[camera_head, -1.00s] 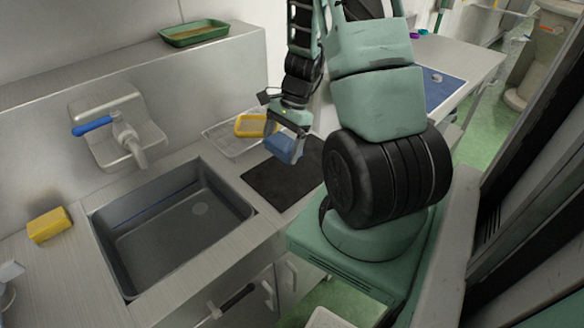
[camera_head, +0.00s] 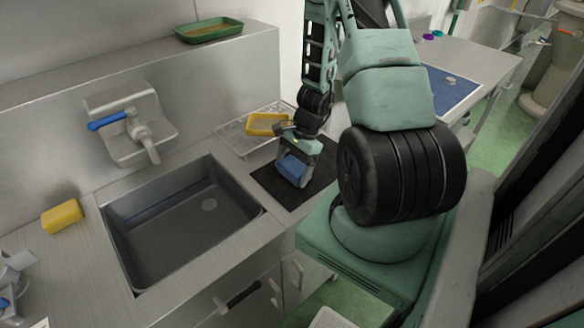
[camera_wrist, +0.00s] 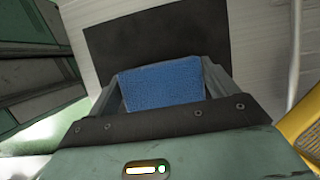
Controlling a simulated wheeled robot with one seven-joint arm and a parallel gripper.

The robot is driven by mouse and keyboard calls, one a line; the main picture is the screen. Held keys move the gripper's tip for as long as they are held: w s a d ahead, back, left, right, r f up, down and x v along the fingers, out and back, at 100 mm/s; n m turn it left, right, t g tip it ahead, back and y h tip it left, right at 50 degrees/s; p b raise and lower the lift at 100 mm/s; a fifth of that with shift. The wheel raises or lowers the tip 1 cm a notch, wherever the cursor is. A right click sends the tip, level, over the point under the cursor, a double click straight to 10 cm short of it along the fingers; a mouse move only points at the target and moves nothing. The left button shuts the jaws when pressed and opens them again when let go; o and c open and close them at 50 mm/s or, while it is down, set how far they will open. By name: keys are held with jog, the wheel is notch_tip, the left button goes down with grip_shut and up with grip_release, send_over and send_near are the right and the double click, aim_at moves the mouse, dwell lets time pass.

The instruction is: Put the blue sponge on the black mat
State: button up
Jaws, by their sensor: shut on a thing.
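The blue sponge (camera_head: 291,168) is between the fingers of my gripper (camera_head: 291,177), which is shut on it. In the wrist view the sponge (camera_wrist: 161,86) fills the space between the two fingers. The black mat (camera_head: 268,181) lies on the counter right of the sink. The sponge is over the mat, low down; I cannot tell whether it touches it. The wrist view shows the mat (camera_wrist: 150,38) beyond the sponge. My gripper and arm hide part of the mat in the head view.
A yellow tray (camera_head: 266,124) sits on a wire rack (camera_head: 232,131) behind the mat. The sink (camera_head: 185,235) is to the left, with a yellow sponge (camera_head: 63,216) on its far side. A green tray (camera_head: 209,31) stands on the ledge. A blue mat (camera_head: 452,92) lies on another table.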

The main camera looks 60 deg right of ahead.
jog(key=shift+f, duration=0.25)
jog(key=o, duration=0.9)
jog(key=shift+r, duration=0.1)
jog(key=shift+c, duration=0.2)
jog(key=shift+r, duration=0.15)
jog(key=v, duration=1.2)
jog(key=w+a+r+n+g, duration=0.1)
jog(key=a+r+n, duration=0.2)
jog(key=a+n, duration=0.35)
jog(key=w+a+r+n+g+h, duration=0.1)
jog(key=a+r+n, duration=0.15)
jog(key=a, duration=0.75)
jog(key=w+a+r+n, duration=0.2)
jog(key=a+n, duration=0.3)
jog(key=a, duration=0.4)
jog(key=s+a+r+n+h, duration=0.1)
jog(key=s+a+r+n, duration=0.1)
jog(key=s+a+n, duration=0.5)
jog(key=s+a+r+n+h, duration=0.1)
jog(key=s+a+r+n, duration=0.2)
jog(key=s+a+n, duration=0.4)
jog(key=shift+a+n+t+h, duration=0.3)
jog(key=shift+a+t+h, duration=0.1)
jog(key=shift+a, duration=0.4)
